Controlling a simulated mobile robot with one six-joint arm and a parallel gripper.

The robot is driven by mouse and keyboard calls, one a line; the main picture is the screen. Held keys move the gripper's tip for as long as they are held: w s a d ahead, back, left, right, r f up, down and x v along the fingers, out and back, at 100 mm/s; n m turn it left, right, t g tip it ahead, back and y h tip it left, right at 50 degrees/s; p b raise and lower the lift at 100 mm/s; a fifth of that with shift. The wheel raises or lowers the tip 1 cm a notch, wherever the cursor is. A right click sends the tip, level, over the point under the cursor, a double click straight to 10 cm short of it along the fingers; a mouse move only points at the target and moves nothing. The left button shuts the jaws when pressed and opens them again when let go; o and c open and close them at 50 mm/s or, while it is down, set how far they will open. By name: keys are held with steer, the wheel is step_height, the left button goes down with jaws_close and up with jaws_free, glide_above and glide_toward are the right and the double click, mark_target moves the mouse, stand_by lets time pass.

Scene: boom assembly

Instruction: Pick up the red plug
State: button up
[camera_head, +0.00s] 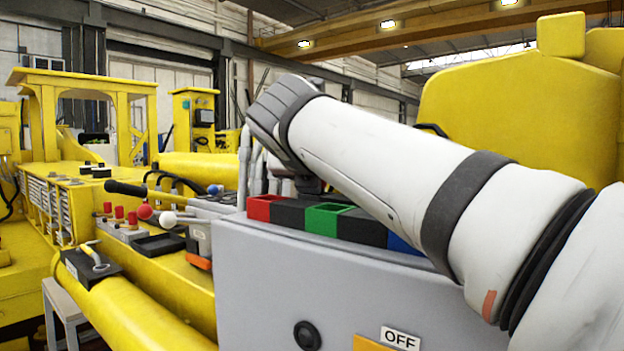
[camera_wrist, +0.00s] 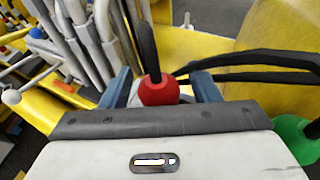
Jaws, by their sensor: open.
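A rounded red part (camera_wrist: 158,91) with a black stem rising from it shows in the wrist view and looks like the red plug. My gripper (camera_wrist: 162,76) is open, with one blue finger on each side of the red part. Gaps show on both sides, and whether either finger touches it I cannot tell. The gripper body hides the lower part of it. In the head view my white arm reaches over the grey box, and my fingers and the part between them are hidden behind it.
The grey box (camera_head: 330,290) carries a row of coloured compartments, including a red one (camera_head: 262,207) and a green one (camera_head: 325,218). Levers with red (camera_head: 144,211) and white (camera_head: 167,218) balls stand left. A green part (camera_wrist: 293,138) and black cables (camera_wrist: 250,62) are close by.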

steer(key=shift+c, duration=0.3)
steer(key=c, duration=1)
steer(key=shift+w+r, duration=0.1)
steer(key=shift+r, duration=0.7)
step_height(320, 180, up, 2)
steer(key=shift+r, duration=0.1)
steer(key=s+a+b, duration=0.1)
steer(key=s, duration=0.5)
steer(key=s+a+b, duration=0.1)
steer(key=s, duration=0.5)
steer(key=s+a, duration=0.1)
steer(key=s, duration=0.4)
steer(key=shift+s+a+b, duration=0.25)
steer(key=shift+s+b, duration=0.15)
